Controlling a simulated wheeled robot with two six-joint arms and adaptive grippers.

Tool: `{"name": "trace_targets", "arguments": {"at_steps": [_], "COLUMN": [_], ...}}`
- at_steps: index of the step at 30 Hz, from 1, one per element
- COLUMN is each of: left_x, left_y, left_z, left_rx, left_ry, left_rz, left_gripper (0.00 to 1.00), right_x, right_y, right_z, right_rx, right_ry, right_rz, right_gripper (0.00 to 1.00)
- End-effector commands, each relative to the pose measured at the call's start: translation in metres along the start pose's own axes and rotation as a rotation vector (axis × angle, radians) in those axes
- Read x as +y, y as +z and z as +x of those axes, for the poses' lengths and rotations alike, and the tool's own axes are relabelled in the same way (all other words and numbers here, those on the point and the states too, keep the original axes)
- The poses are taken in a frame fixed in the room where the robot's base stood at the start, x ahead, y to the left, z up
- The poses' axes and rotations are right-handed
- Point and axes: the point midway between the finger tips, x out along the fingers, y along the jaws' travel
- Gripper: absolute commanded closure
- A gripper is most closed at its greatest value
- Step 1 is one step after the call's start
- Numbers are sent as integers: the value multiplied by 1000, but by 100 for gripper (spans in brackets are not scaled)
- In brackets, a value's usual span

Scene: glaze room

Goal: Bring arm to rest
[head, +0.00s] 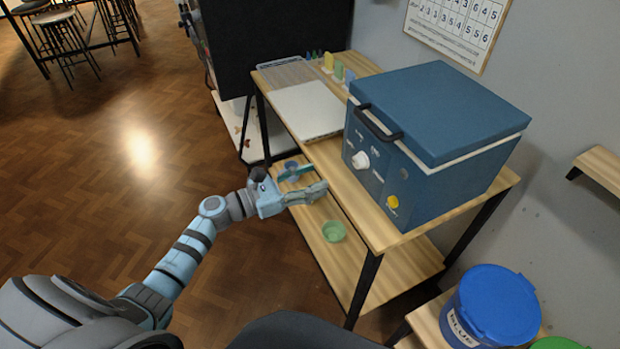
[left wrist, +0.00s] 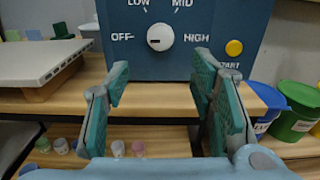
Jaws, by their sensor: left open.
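My left arm reaches out from the lower left in the head view. Its left gripper (head: 306,181) is open and empty, in front of the wooden table's edge and left of the blue kiln (head: 440,140). In the left wrist view the open fingers (left wrist: 160,100) point toward the kiln front, with a clear gap between them. The kiln's white dial (left wrist: 160,38) and yellow start button (left wrist: 234,48) show beyond the fingers. The dial's mark points toward OFF. The kiln lid looks closed. My right gripper is not in view.
A pale slab (head: 305,110) lies on the table (head: 352,196) beside the kiln. A green bowl (head: 334,231) stands on the lower shelf. A blue lidded bucket (head: 492,306) stands at the lower right. Open floor (head: 130,190) lies left of my arm.

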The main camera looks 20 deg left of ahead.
Motion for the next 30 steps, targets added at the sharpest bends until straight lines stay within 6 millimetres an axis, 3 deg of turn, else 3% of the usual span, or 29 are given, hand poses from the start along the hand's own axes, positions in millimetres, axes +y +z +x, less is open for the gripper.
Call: {"name": "trace_targets", "arguments": {"at_steps": [11, 14, 15, 17, 19, 21, 23, 24, 26, 27, 29, 30], "left_x": [0, 4, 11, 28, 46, 50, 42, 30, 4, -19, -61, -92], "left_y": [0, -2, -15, -54, -115, -185, -243, -278, -324, -351, -386, -404], "left_z": [0, 0, -1, -10, -32, -69, -109, -138, -183, -213, -256, -282], "left_rx": [0, 11, 65, 219, 455, 708, 898, 998, 1095, 1118, 1085, 1029], "left_ry": [0, 16, 40, 68, 46, -74, -254, -411, -690, -897, -1211, -1394], "left_rz": [5, 119, 261, 526, 858, 1175, 1419, 1569, 1766, 1878, 2006, 2059], "left_gripper": [49, 49, 49, 49, 49, 49, 49, 49, 49, 49, 49, 49], "right_x": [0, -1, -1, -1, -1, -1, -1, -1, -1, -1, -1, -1], "right_y": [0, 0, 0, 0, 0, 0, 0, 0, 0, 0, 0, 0], "right_z": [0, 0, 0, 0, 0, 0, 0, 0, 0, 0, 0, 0], "right_rx": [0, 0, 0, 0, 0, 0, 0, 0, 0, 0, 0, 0], "right_ry": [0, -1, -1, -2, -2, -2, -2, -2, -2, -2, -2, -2], "right_rz": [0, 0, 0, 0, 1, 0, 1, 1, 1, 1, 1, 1], "right_gripper": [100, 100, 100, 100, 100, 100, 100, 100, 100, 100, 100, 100]}}
